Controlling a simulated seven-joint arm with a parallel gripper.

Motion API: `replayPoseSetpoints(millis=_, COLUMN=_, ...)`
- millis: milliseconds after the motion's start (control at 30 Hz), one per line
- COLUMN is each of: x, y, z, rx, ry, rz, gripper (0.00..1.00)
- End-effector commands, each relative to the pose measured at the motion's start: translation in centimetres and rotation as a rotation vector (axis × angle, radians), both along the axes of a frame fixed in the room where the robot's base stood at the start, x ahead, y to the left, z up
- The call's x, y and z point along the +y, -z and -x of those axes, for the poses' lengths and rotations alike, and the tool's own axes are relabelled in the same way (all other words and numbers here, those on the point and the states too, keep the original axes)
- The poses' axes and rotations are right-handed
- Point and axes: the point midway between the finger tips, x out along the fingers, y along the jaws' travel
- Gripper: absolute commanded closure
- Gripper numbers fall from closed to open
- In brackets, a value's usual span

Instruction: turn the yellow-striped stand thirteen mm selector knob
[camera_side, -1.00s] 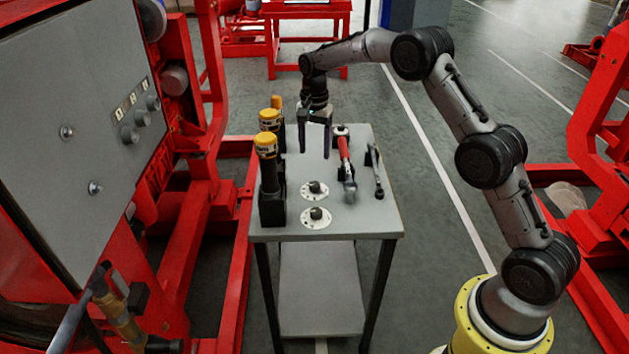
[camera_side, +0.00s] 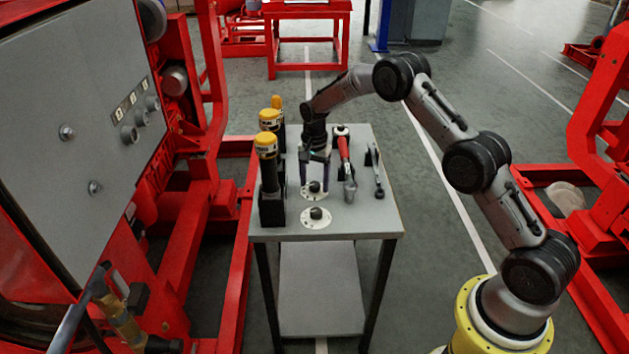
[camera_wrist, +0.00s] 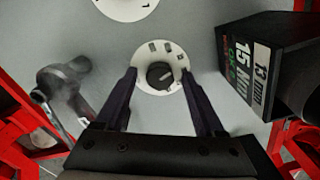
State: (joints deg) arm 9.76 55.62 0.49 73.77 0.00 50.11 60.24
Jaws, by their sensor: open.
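Two dark selector knobs sit on white round dials on the grey table. My gripper (camera_side: 315,187) is open, pointing down over the far knob (camera_side: 315,187). In the wrist view this knob (camera_wrist: 160,75) shows between my two dark fingers (camera_wrist: 159,76), with no visible contact. Its dial (camera_wrist: 150,55) has small marks. The near knob (camera_side: 316,212) stands apart on its own dial (camera_side: 316,224). A dark stand (camera_wrist: 262,60) in the wrist view has a label reading 13 mm and 15 Nm. I cannot make out yellow stripes on any stand.
Yellow-capped tools (camera_side: 266,150) stand in dark holders on the table's left side. A red-handled tool (camera_side: 344,160) and a slim wrench (camera_side: 376,170) lie to the right. The table's front strip (camera_side: 350,229) is clear. A red-framed machine with a grey panel (camera_side: 75,120) stands at the left.

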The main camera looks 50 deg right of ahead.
Motion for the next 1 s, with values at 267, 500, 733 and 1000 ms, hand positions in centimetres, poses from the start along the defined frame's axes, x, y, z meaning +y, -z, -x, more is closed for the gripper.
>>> replayPoseSetpoints(millis=267, x=0.0, y=-0.04, z=0.01, rx=0.0, ry=0.0, rz=0.0, gripper=0.69)
replayPoseSetpoints(millis=500, x=0.0, y=-0.07, z=0.01, rx=0.0, ry=0.0, rz=0.0, gripper=1.0)
replayPoseSetpoints(millis=733, x=0.0, y=-0.09, z=0.01, rx=0.0, ry=-0.014, rz=0.0, gripper=1.0)
replayPoseSetpoints(millis=1000, x=-0.01, y=-0.14, z=0.0, rx=0.0, ry=-0.133, rz=0.0, gripper=1.0)
